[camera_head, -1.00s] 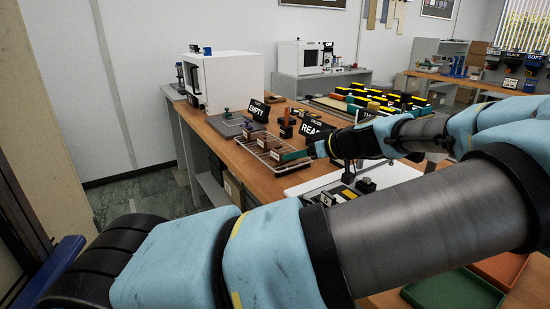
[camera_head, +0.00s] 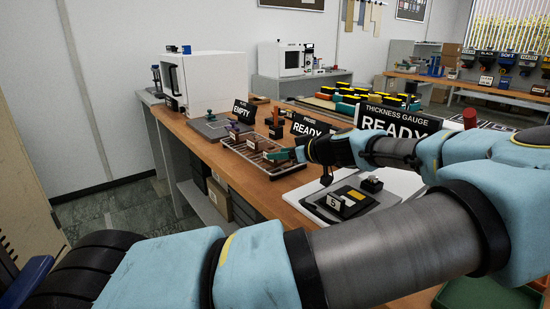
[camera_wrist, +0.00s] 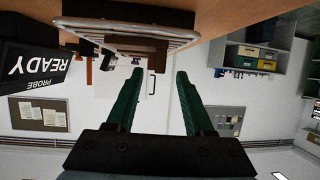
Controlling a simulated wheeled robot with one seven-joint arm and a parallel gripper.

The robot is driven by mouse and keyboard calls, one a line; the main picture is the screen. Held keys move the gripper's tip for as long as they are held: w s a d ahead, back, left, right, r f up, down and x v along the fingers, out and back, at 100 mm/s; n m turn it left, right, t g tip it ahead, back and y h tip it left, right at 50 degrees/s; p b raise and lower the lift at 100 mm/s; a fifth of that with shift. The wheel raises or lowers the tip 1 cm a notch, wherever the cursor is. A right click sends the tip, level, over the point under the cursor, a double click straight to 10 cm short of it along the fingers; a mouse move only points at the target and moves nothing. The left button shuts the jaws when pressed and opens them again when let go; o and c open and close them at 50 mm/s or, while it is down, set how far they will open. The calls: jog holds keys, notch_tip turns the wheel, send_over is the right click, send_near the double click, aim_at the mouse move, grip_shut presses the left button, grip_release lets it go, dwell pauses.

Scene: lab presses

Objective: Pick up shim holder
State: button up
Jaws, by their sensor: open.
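My gripper (camera_head: 276,155) is at the right end of a wire rack (camera_head: 240,148), its green fingers apart and pointing left. In the wrist view, which is upside down, the open fingers (camera_wrist: 160,72) have nothing between them. Brown blocks sit on the rack; one brown block (camera_wrist: 136,46) is at the rack's near edge, above and left of the fingertips in the picture and apart from them. No label shows which piece is the shim holder. My forearm and gripper hide part of the rack's right side.
A thickness gauge (camera_head: 345,202) on a white plate stands in front of the rack, with a READY sign (camera_head: 396,123) behind it. A PROBE READY sign (camera_head: 309,127) and an EMPTY sign (camera_head: 243,110) stand behind the rack. A white machine (camera_head: 207,84) is farther back.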

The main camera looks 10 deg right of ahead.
aim_at(271, 152)
jog(key=x, duration=0.1)
jog(key=p+x, duration=0.1)
jog(key=x, duration=0.1)
jog(key=p+x, duration=0.1)
jog(key=shift+w+a+r, duration=0.15)
jog(key=shift+w+r, duration=0.15)
jog(key=shift+w, duration=0.05)
jog(key=shift+w+a+f, duration=0.15)
jog(key=shift+w+f, duration=0.1)
grip_shut()
